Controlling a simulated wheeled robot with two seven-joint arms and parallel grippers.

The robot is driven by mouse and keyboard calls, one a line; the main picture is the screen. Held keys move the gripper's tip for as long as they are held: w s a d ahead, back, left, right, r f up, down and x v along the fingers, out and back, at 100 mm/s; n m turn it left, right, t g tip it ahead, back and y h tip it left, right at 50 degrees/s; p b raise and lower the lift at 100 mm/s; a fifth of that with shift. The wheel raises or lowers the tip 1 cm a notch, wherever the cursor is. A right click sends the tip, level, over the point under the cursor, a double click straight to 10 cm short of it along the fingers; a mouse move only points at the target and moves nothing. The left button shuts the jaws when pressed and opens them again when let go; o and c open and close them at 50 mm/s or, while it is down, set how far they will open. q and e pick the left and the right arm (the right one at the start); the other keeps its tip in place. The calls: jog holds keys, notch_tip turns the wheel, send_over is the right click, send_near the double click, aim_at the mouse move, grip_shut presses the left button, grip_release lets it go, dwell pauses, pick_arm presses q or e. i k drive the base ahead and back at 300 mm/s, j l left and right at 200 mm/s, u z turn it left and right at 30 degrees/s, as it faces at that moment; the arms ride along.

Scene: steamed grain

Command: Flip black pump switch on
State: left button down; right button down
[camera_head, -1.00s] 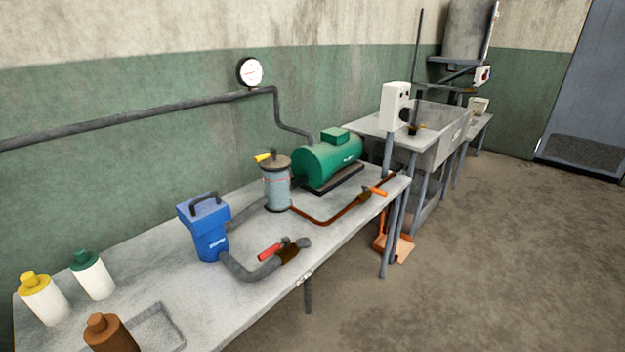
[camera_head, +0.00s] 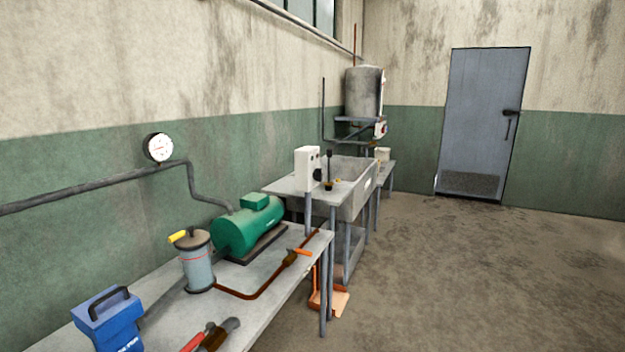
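A green pump-like motor (camera_head: 247,228) with a small box on top sits on a dark base at the table's far end. A white control box (camera_head: 306,160) stands on a post just beyond that table, with small dark details on its face. A dark round part (camera_head: 318,175) shows at its lower right; I cannot tell whether it is the black switch or which way any switch is set. A blue unit (camera_head: 108,322) with a dark handle is at the lower left, partly cut off. Neither of my grippers is in view.
A sink (camera_head: 352,192) and a tank (camera_head: 363,93) stand beyond. An orange object (camera_head: 328,302) lies by the table legs. Open floor (camera_head: 450,270) spreads right, toward a grey door (camera_head: 484,120).

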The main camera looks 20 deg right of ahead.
aim_at(318, 173)
jog(key=i+l, duration=0.25)
jog(key=l, duration=0.2)
jog(key=i+l, duration=0.25)
jog(key=l, duration=0.2)
jog(key=i+l, duration=0.2)
jog(key=l, duration=0.2)
jog(key=i+l, duration=0.25)
jog(key=l, duration=0.2)
jog(key=i+l, duration=0.25)
jog(key=l, duration=0.2)
jog(key=i+l, duration=0.25)
jog(key=l, duration=0.2)
jog(key=z, duration=0.05)
